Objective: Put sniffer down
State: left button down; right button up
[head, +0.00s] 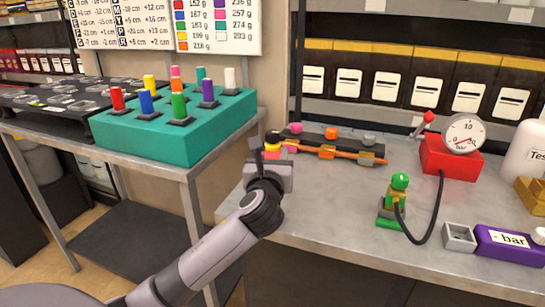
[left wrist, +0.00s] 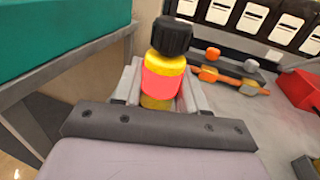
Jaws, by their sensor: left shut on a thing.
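My left gripper (head: 268,165) is shut on a small upright piece, taken to be the sniffer (left wrist: 163,80). It has a black knob on top, a yellow body and a red band, and its lower end is hidden by the gripper. In the head view the sniffer (head: 272,138) shows only partly above the gripper, at the left end of the workbench (head: 330,205). Whether it touches the bench or a holder cannot be told. My right gripper is not in view.
An orange rail with coloured knobs (head: 327,152) lies just right of the gripper. A red gauge box (head: 450,160), a green fitting with a black hose (head: 399,183) and a purple bar unit (head: 510,243) stand further right. A teal block with coloured pegs (head: 205,138) is left.

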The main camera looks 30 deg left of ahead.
pick_arm(q)
jog(key=shift+f, duration=0.1)
jog(key=c, duration=0.7)
grip_release()
jog(key=shift+c, duration=0.2)
jog(key=shift+o, duration=0.6)
jog(key=v, duration=1.2)
jog(key=shift+p, duration=0.35)
jog(key=shift+d, duration=0.1)
